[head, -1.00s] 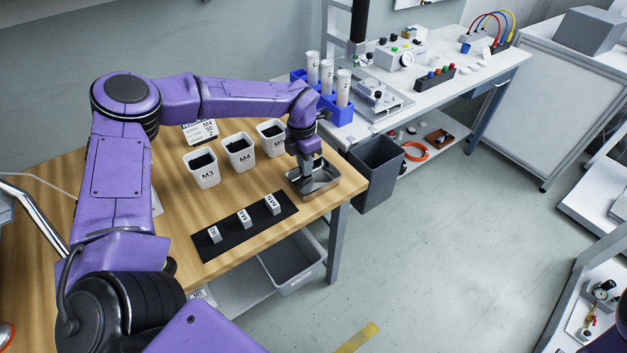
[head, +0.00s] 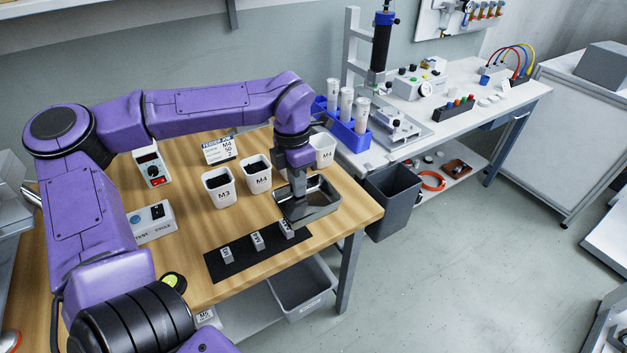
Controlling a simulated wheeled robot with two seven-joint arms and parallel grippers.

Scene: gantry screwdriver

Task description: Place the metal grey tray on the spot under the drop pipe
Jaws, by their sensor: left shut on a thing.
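The metal grey tray (head: 322,208) is a shallow rectangular dish near the right end of the wooden table. My left gripper (head: 294,207) points down at the tray's left side and is shut on its rim. The tray appears slightly raised off the table, and its near left corner overlaps the end of the black mat in the picture. The gripper hides part of the tray's left wall. I cannot make out a drop pipe or a marked spot under one for certain. My right gripper is out of view.
White cups (head: 220,187) stand behind the tray. The black mat (head: 240,265) holds three small labelled blocks. A button box (head: 154,222) and a feeder sign (head: 219,149) stand left. Across a gap with a dark bin (head: 391,203) is a white bench (head: 455,115) with a blue tube rack (head: 347,133).

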